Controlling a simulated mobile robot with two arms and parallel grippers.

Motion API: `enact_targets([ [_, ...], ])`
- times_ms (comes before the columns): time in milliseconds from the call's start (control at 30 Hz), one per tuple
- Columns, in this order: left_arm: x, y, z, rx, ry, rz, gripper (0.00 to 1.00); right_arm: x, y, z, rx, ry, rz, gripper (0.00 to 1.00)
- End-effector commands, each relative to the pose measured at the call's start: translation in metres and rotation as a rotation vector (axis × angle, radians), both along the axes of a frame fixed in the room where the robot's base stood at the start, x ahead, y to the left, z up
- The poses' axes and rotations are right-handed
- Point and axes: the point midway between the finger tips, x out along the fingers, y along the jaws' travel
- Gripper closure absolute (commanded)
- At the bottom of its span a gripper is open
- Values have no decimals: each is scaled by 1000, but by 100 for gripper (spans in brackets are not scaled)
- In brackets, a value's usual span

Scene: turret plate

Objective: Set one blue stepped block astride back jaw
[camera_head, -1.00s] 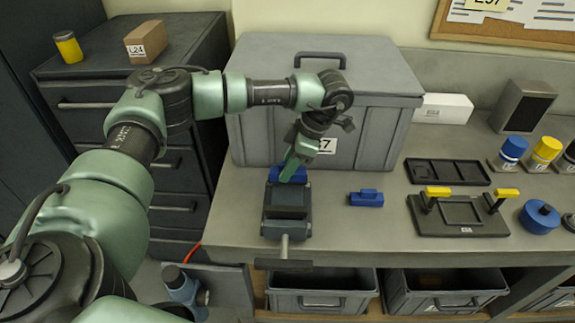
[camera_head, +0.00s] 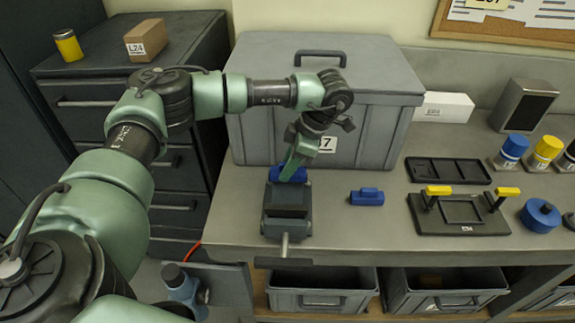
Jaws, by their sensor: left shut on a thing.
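A blue stepped block (camera_head: 274,174) is at the back jaw of the grey vise (camera_head: 287,208), on the left part of the bench. My left gripper (camera_head: 289,172) reaches down from above and is shut on this block; its fingers hide part of it, and I cannot tell whether the block sits fully astride the jaw. A second blue stepped block (camera_head: 367,197) lies on the bench to the right of the vise.
A large grey case (camera_head: 370,130) stands right behind the vise. To the right are a black tray (camera_head: 447,171), a black plate with yellow-topped posts (camera_head: 461,216) and a round blue part (camera_head: 540,216). Grey bins (camera_head: 322,303) sit below the bench.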

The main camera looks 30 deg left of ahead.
Motion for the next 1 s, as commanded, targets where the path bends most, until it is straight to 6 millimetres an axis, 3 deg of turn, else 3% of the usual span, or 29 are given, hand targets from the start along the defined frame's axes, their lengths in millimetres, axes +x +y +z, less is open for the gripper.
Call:
enact_targets([
  [733, 0, 0, -5, 0, 0, 0, 100, 0, -1, -4, -1, 0, -1, 64],
  [767, 0, 0, -5, 0, 0, 0, 64, 0, -1, -4, -1, 0, -1, 64],
  [800, 0, 0, -5, 0, 0, 0, 53, 0, -1, -4, -1, 0, -1, 64],
  [833, 0, 0, -5, 0, 0, 0, 47, 0, -1, -4, -1, 0, -1, 64],
  [1000, 0, 0, -5, 0, 0, 0, 47, 0, -1, -4, -1, 0, -1, 64],
])
